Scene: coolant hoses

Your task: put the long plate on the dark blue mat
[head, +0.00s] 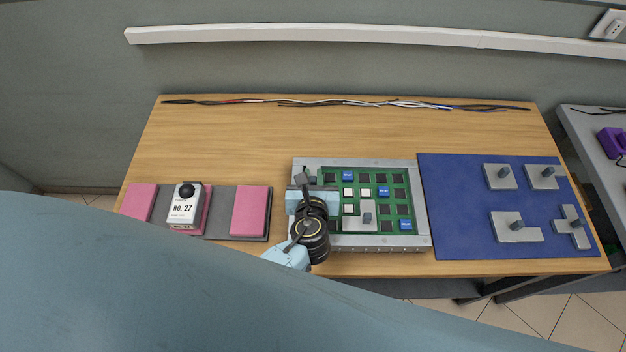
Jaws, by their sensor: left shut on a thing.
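The dark blue mat (460,215) lies at the right end of the table and bears several grey plates with knobs. My left gripper (306,186) is over the left end of the green circuit board in its grey frame, left of the mat. Its jaws are shut on a grey piece, which I take to be the long plate; the gripper and wrist hide most of it. I cannot tell whether the piece touches the board. My right gripper is not in view.
A grey plate with a knob (354,223) sits on the circuit board (382,208). A dark tray with pink blocks (250,210) and a white box labelled No. 27 (184,208) are at left. Cables (340,103) lie along the back edge. The mat's left part is bare.

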